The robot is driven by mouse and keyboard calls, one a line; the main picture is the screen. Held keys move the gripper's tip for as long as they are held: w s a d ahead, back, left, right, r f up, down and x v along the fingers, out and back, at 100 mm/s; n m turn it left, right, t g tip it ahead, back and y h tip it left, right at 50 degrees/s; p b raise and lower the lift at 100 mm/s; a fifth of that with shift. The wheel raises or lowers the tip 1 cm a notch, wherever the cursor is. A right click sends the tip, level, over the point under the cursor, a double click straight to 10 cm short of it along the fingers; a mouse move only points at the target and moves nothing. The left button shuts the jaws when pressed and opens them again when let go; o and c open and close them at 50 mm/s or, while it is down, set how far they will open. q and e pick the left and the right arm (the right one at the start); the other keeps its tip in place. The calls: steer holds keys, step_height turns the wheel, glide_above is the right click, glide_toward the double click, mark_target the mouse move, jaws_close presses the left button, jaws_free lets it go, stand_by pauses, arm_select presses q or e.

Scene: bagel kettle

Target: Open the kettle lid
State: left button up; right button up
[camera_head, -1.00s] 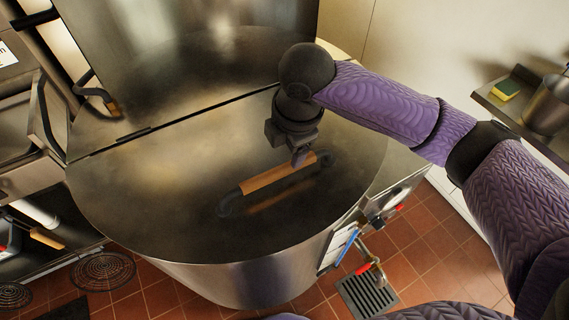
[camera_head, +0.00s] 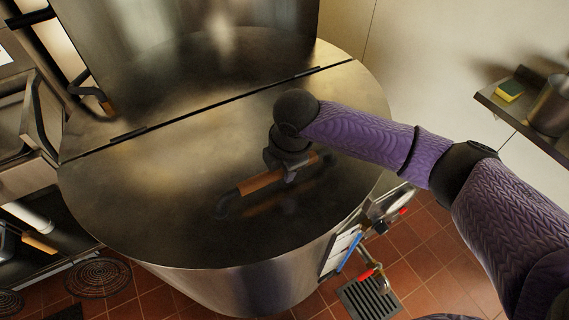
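The kettle is a large round steel vessel, and its front lid half (camera_head: 150,200) lies flat and closed. A wooden handle (camera_head: 258,183) on dark brackets is fixed on this lid. My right gripper (camera_head: 291,178) is at the handle, over its right half, with the wrist above it. The fingers are dark and partly hidden by the wrist, so I cannot tell whether they are open or closed around the wood. My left gripper is not in view.
An upright steel panel (camera_head: 190,50) stands behind the hinge line. A shelf with a yellow-green sponge (camera_head: 510,89) and a steel pot (camera_head: 551,106) is at the right. Valves and a blue lever (camera_head: 348,252) are on the kettle's front right. A floor drain (camera_head: 368,299) lies below.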

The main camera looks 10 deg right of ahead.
jaws_close()
stand_by(1.1)
